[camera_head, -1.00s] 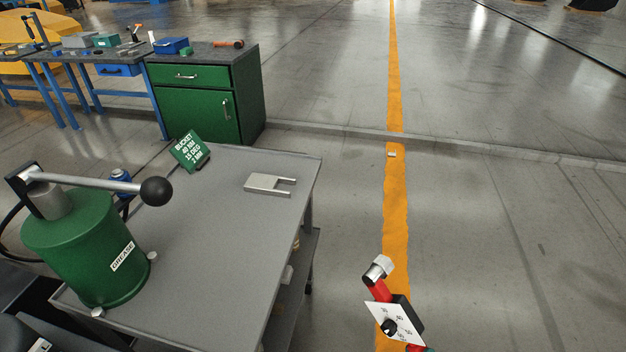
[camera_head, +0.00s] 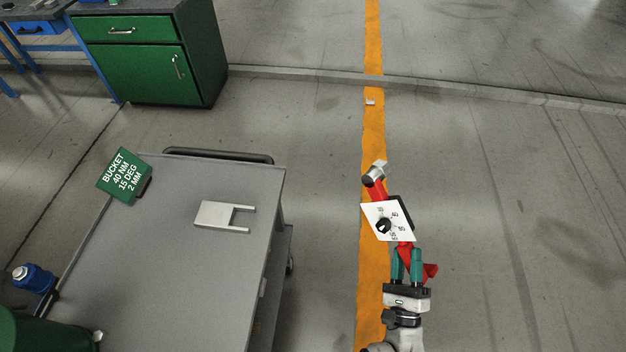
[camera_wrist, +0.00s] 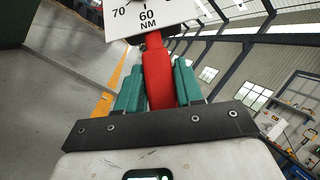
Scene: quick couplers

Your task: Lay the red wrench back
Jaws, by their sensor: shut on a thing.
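The red wrench (camera_head: 377,190) has a silver head and a white dial plate (camera_head: 376,222) marked in NM. It is held up in the air over the floor, to the right of the grey cart (camera_head: 180,270). My gripper (camera_head: 407,265) has green fingers and is shut on the red handle. In the wrist view the handle (camera_wrist: 158,75) lies between the two green fingers (camera_wrist: 158,88). The dial plate (camera_wrist: 150,15) shows at the top there, partly cut off. The cart's top carries a pale forked metal piece (camera_head: 215,214) and a green sign (camera_head: 122,172) reading BUCKET, 40 NM, 15 DEG, 2 MM.
A blue fitting (camera_head: 35,279) sits at the cart's left edge, and part of a green container (camera_head: 40,332) is at the lower left. A green cabinet (camera_head: 140,70) stands behind. The cart's middle is bare. A small object (camera_head: 370,101) lies on the orange floor line.

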